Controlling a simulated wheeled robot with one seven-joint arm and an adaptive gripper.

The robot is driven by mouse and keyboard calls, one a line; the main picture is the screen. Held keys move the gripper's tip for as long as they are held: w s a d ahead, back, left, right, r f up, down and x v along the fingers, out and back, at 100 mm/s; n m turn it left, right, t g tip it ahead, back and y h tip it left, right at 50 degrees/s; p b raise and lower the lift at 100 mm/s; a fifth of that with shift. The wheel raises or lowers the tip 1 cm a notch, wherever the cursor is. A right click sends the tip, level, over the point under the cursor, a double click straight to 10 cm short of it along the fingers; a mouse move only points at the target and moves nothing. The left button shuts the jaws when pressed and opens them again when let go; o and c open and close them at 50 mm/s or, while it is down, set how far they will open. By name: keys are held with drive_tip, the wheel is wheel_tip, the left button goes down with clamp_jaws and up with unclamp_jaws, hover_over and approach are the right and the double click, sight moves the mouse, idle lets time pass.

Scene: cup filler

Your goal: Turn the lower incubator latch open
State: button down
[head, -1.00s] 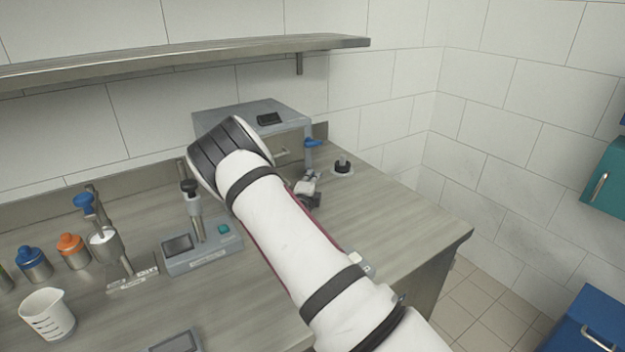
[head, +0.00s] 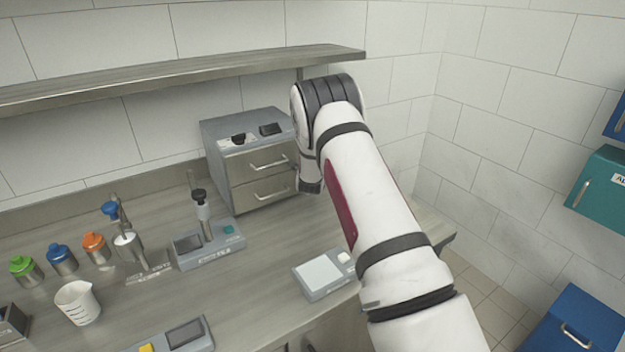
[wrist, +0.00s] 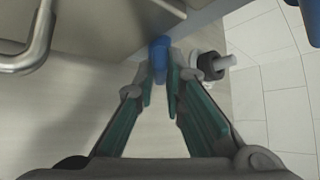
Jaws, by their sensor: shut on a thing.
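The incubator (head: 262,165) is a grey box with two drawers at the back of the bench in the head view. Its lower drawer front (head: 250,198) has a metal bar handle. A blue latch (wrist: 158,52) shows in the wrist view, beside a grey body edge at the top. My gripper (wrist: 163,75), with teal pads, is shut on the blue latch, its fingertips around the near part. In the head view my arm hides the fingertips and the latch. The latch's exact turn angle is hard to tell.
A metal handle (wrist: 30,50) is close on the left in the wrist view. A black round item with a white stub (wrist: 212,65) stands right of the fingertips. A grey instrument (head: 208,243) and a flat scale (head: 322,273) stand on the bench. A shelf (head: 180,77) hangs above.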

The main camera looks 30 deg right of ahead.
drive_tip(key=m+y, duration=0.1)
drive_tip(key=y, duration=0.1)
drive_tip(key=shift+d+r+m+y, duration=0.2)
drive_tip(key=shift+d+m+y, duration=0.2)
drive_tip(key=shift+d+m+g+y+b, duration=0.1)
drive_tip(key=shift+m+g+y+b, duration=0.3)
drive_tip(key=shift+m+y+b, duration=0.75)
drive_tip(key=shift+n+y+p, duration=0.25)
drive_tip(key=shift+y+p, duration=0.1)
drive_tip(key=shift+y, duration=0.1)
drive_tip(key=c, duration=1.7)
unclamp_jaws()
drive_tip(key=shift+o, duration=0.2)
drive_tip(key=v, duration=1.2)
